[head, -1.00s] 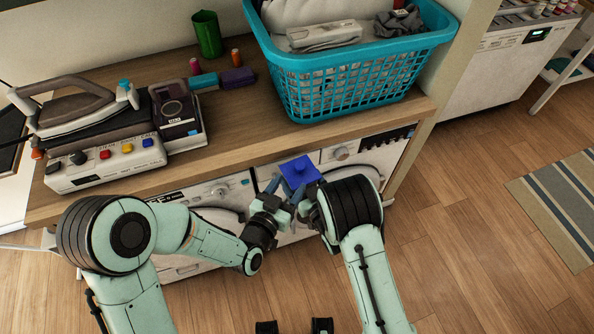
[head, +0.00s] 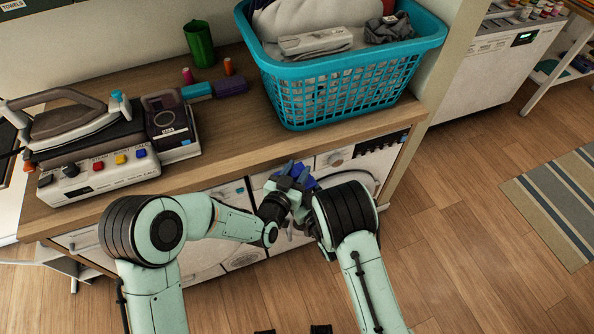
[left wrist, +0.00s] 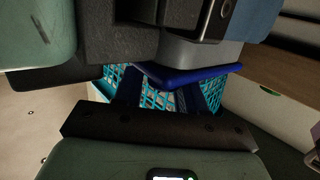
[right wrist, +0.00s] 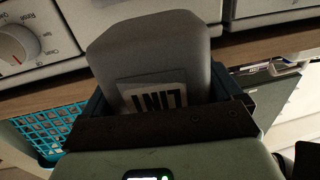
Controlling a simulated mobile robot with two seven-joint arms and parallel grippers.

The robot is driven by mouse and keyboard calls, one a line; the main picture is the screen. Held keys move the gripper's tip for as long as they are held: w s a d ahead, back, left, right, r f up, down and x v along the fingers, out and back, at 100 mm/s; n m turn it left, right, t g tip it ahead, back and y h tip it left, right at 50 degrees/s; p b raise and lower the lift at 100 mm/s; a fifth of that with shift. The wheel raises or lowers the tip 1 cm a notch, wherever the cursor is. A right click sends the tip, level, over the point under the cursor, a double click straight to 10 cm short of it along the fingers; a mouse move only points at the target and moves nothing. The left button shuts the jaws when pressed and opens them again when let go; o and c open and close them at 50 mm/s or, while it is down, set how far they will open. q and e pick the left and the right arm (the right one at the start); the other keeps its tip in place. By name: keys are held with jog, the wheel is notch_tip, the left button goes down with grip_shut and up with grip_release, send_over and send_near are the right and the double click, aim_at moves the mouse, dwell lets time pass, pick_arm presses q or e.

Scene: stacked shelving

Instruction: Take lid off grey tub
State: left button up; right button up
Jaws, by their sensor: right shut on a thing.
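A grey tub (right wrist: 160,65) marked LINT fills the middle of the right wrist view. My right gripper (right wrist: 170,105) is shut on it, with a finger on either side. The tub also shows in the left wrist view (left wrist: 195,50), partly hidden by my right gripper. Its dark blue lid (left wrist: 190,76) is on the tub's end there, and shows in part in the head view (head: 308,179). My left gripper (head: 290,176) is open, its fingers spread close to the lid; I cannot tell whether they touch it.
A teal laundry basket (head: 340,90) stands on the wooden counter (head: 235,125), above several white machines. An iron (head: 70,122), a control box (head: 98,172) and a green cup (head: 199,44) are at the left. Wooden floor at the right is clear apart from a striped rug (head: 560,205).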

pick_arm(q)
grip_shut()
jog(key=shift+r, duration=0.1)
jog(key=shift+r, duration=1)
